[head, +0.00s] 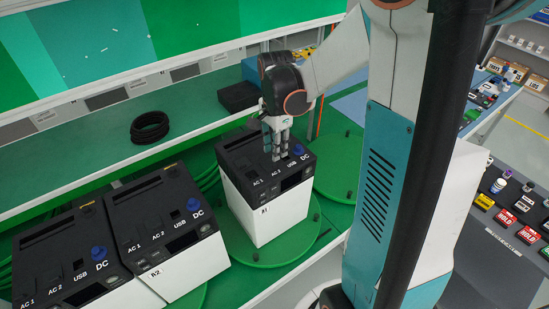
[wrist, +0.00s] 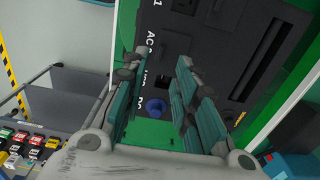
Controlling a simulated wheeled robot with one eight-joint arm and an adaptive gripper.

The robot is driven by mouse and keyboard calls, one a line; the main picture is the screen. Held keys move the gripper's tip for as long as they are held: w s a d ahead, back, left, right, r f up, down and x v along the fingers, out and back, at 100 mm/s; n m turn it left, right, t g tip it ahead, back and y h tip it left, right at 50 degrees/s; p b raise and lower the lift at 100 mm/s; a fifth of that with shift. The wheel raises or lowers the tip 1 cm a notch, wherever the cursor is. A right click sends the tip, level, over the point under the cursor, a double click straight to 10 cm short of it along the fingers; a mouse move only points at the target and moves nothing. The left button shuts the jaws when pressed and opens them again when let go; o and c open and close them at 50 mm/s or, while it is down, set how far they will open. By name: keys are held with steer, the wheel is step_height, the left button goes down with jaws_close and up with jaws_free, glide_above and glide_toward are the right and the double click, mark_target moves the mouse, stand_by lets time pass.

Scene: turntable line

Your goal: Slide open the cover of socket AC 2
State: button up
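The black-topped white unit (head: 272,214) under my gripper stands on a green round turntable. Its top carries the labels AC 1, AC 2, USB and DC. The AC 2 label (wrist: 153,43) shows in the wrist view just beyond the fingertips; the AC 2 socket cover beside it is not clear, partly hidden by the fingers. A blue DC socket (wrist: 155,106) shows between the fingers, lower down. My gripper (head: 275,154) points down over the unit's top; it also shows in the wrist view (wrist: 157,68) with its fingers spread and nothing between them. I cannot tell whether the fingertips touch the top.
Two similar units stand to the left, one (head: 175,268) next to this one and another (head: 65,262) at the far left. A black cable coil (head: 150,128) and a black box (head: 238,96) lie on the green shelf behind. An empty green turntable (head: 338,165) is at the right.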

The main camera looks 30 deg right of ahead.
mark_target(275, 164)
steer(key=shift+f, duration=2.8)
jaws_close()
